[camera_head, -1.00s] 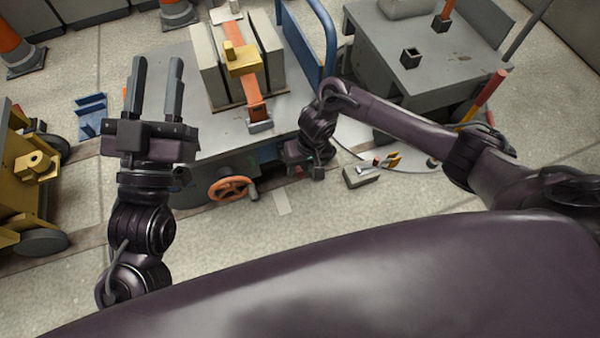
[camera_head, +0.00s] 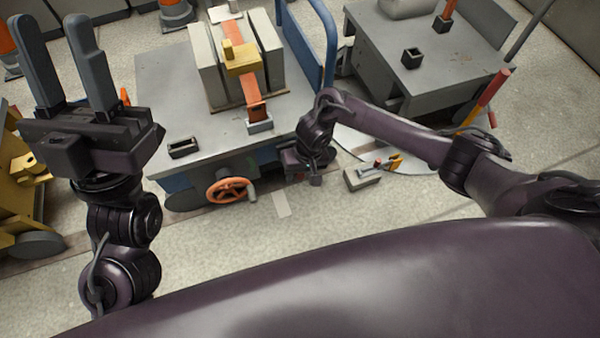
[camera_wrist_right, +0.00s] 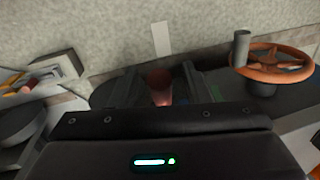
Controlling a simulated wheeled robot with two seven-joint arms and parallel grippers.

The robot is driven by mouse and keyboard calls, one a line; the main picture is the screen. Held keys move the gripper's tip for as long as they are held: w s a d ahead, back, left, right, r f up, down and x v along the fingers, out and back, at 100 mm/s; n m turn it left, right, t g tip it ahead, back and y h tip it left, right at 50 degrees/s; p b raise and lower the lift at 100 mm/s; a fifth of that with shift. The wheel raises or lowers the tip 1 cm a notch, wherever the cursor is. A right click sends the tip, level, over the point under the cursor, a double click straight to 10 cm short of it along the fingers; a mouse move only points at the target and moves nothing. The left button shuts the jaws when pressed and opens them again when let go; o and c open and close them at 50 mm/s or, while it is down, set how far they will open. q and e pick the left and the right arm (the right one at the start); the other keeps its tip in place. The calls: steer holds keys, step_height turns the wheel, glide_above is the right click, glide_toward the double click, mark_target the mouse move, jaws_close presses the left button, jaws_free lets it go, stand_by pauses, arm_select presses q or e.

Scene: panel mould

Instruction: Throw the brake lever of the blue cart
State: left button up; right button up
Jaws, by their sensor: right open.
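The blue cart (camera_head: 205,105) has a grey top, a blue push handle (camera_head: 326,45) and an orange handwheel (camera_head: 228,190) on its near side. My right gripper (camera_head: 303,172) is low at the cart's near right corner. In the right wrist view a reddish cylindrical knob (camera_wrist_right: 160,84), probably the brake lever's grip, stands between the open fingers of this gripper (camera_wrist_right: 157,85). I cannot tell whether they touch it. In the head view the lever is hidden behind my right gripper. My left gripper (camera_head: 57,22) is open and empty, raised at the left, over the floor and yellow machine.
Grey slabs (camera_head: 210,65) with an orange bar and yellow clamp stand on the cart. A black socket (camera_head: 185,147) sits near its front left corner. A grey table (camera_head: 440,75) stands to the right. A small grey block (camera_head: 362,179) lies right of my right gripper.

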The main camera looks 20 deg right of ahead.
jaws_close()
stand_by(0.3)
